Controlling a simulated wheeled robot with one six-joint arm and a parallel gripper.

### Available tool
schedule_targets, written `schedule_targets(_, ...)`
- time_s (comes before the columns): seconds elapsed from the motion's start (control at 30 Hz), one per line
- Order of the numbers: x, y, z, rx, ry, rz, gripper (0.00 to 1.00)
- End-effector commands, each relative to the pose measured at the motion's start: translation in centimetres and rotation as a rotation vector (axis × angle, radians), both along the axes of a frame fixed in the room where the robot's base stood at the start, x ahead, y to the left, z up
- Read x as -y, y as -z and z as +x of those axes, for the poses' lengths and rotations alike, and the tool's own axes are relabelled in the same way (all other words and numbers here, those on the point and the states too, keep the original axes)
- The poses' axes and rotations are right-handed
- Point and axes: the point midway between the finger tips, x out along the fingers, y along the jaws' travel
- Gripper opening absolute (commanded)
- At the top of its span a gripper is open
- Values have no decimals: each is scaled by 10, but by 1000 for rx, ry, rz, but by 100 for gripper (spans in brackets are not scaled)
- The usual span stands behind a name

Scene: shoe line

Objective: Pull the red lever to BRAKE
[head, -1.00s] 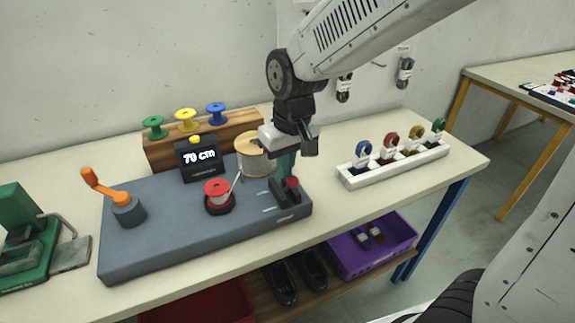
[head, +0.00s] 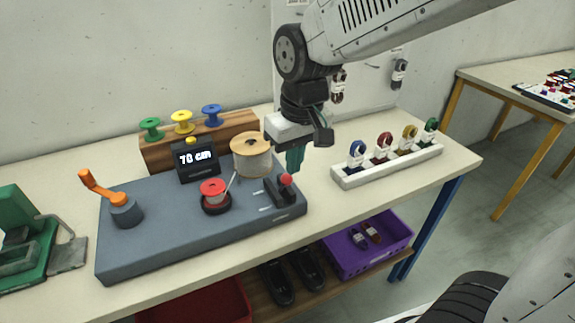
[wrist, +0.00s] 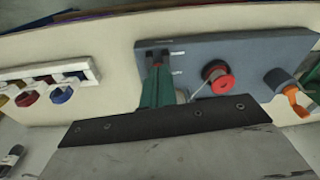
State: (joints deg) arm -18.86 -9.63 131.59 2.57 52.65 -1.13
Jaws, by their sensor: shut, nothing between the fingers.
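The red lever (head: 286,179) is a red knob on a short dark stem in a dark slotted block at the right end of the grey machine base (head: 160,254). White marks lie beside the slot; their lettering is too small to read. My gripper (head: 295,160), with green fingers, is shut and empty, just above and behind the red knob in the head view. I cannot tell whether it touches the lever. In the wrist view my gripper (wrist: 156,88) points at the dark lever block (wrist: 157,56), and the red knob is hidden there.
A white rack (head: 390,167) of coloured lace bundles is to the right. Bare tabletop lies between rack and base.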

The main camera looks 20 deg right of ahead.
Motion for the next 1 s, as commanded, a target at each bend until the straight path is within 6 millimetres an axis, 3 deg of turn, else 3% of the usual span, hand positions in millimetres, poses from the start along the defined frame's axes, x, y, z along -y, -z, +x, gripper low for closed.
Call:
schedule_targets(0.23, 4, -24, -11, 13, 2, 5, 0)
schedule_targets(0.77, 6, -26, -13, 4, 4, 2, 0)
schedule_targets(0.87, 13, -19, -30, -45, 3, -20, 0)
schedule_targets(1.0, 45, -24, -70, -78, 53, -40, 0)
